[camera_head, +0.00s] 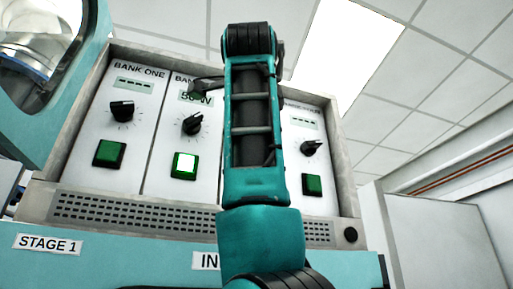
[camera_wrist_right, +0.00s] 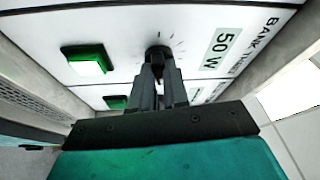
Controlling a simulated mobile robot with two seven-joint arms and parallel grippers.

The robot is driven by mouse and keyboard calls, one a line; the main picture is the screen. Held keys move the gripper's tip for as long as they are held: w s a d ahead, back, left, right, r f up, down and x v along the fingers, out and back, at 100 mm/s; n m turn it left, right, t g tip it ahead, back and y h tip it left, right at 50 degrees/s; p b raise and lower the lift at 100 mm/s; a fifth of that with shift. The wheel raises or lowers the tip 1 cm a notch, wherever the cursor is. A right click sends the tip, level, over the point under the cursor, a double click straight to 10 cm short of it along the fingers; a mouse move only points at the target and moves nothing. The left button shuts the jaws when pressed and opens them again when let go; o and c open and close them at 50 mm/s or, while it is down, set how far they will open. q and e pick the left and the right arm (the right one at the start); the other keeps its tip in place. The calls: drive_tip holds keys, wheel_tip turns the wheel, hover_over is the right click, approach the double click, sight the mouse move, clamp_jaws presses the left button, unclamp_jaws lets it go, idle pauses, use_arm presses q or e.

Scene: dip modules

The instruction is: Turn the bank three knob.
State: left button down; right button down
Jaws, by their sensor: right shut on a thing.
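My right arm rises through the middle of the head view and covers the third panel. In the right wrist view my right gripper (camera_wrist_right: 159,66) is shut on a black knob (camera_wrist_right: 157,50). The fingers hide much of the knob, so its pointer angle is unclear. The label beside it (camera_wrist_right: 259,38) appears to read BANK THREE, partly cut off. The display (camera_wrist_right: 221,47) on this panel reads 50 W, and its green button (camera_wrist_right: 87,60) is lit. My left gripper is not in view.
The bank one knob (camera_head: 122,111), bank two knob (camera_head: 192,124) and rightmost knob (camera_head: 311,147) show in the head view. The bank two button (camera_head: 185,166) is lit; the bank one button (camera_head: 110,153) and rightmost button (camera_head: 312,184) look dark. A raised grey frame (camera_head: 345,165) surrounds the panels.

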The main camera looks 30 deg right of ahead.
drive_tip(key=shift+m+g, duration=0.3)
drive_tip(key=shift+m, duration=0.7)
drive_tip(key=c, duration=1.1)
unclamp_jaws()
drive_tip(key=shift+r, duration=0.1)
drive_tip(key=b+v, duration=0.1)
drive_tip(key=v, duration=1.2)
drive_tip(key=shift+s+d+r, duration=0.1)
drive_tip(key=shift+r, duration=0.05)
